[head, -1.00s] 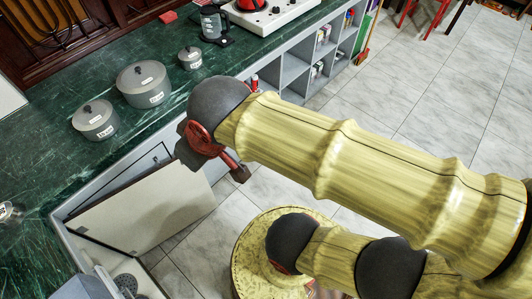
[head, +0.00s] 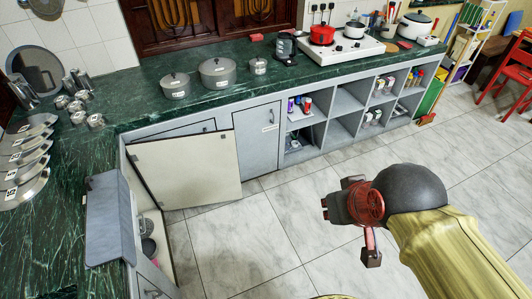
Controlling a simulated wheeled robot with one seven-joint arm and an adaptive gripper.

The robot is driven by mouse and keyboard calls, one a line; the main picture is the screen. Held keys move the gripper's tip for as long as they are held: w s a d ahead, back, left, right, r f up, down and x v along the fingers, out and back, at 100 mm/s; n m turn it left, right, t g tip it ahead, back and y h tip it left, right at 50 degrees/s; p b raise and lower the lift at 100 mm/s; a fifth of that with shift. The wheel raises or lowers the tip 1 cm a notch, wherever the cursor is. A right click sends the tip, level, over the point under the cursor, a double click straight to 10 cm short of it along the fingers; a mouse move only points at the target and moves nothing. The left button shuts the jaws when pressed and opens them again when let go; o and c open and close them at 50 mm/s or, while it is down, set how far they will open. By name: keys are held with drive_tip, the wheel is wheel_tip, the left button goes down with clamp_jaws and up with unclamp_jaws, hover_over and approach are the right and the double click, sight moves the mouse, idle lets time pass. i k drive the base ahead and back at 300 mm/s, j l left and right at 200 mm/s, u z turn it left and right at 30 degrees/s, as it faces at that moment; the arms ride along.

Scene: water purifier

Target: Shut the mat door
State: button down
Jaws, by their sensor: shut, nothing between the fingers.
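A cabinet door (head: 190,170) with a cream inner face stands open at the corner of the counter, swung out over the floor. It may be the mat door, but I cannot read its label. A grey door (head: 257,140) to its right is shut flush with the cabinet front, with a small label I cannot read. Another grey door (head: 107,220) stands open on the left run. My gripper (head: 344,208) is over the open floor, well to the right of the cream-faced door and apart from it. It is shut and empty.
The green counter (head: 120,90) runs along the back and left, with grey pots (head: 219,77) and a stove (head: 340,48) on it. Open shelves (head: 343,128) are under the stove side. The tiled floor (head: 240,235) between my gripper and the doors is clear.

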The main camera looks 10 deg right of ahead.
sight(185, 171)
drive_tip(key=i+j, duration=0.15)
drive_tip(key=i, duration=0.4)
drive_tip(key=i+j, duration=0.2)
drive_tip(key=i, duration=0.35)
drive_tip(key=i+j, duration=0.15)
drive_tip(key=i, duration=0.4)
drive_tip(key=i+j, duration=0.15)
drive_tip(key=i, duration=0.4)
